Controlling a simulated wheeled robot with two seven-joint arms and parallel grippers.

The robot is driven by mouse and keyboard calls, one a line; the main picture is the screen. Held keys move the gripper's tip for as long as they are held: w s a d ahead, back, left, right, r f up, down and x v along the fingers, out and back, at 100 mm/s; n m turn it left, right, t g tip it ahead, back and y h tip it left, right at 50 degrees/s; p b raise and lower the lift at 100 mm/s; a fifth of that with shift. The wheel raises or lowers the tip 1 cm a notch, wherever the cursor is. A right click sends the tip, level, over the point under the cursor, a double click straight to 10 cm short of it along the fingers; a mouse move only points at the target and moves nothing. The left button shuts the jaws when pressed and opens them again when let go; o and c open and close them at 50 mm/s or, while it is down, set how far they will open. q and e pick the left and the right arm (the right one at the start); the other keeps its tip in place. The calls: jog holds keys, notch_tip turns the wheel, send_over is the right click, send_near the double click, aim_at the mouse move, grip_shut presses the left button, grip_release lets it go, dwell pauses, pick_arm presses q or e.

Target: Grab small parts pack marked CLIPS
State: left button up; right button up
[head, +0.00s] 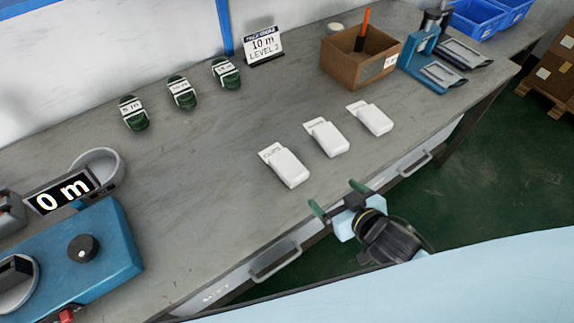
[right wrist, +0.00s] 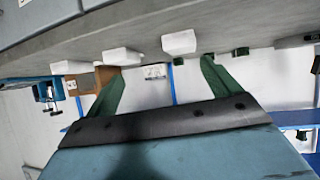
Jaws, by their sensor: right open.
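Three white packs lie in a slanting row on the grey workbench: a left pack (head: 284,165), a middle pack (head: 326,138) and a right pack (head: 370,118). My left gripper is not in view.
A brown box (head: 360,60) and blue press (head: 425,62) stand at the right. Bench between is clear.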

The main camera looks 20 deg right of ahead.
jog(key=a+n+y, duration=0.2)
jog(key=y, duration=0.1)
jog(key=b, duration=0.1)
send_near(295, 173)
jog(key=shift+t, duration=0.3)
jog(key=x, duration=0.4)
jog(key=shift+a+f, duration=0.25)
jog(key=shift+f, duration=0.3)
jog(key=shift+b+x, duration=0.45)
jog(key=shift+x, duration=2.2)
jog(key=shift+w+d+r, duration=0.15)
jog(key=shift+d, duration=0.05)
jog(key=c, duration=1.1)
jog(key=shift+r, duration=0.1)
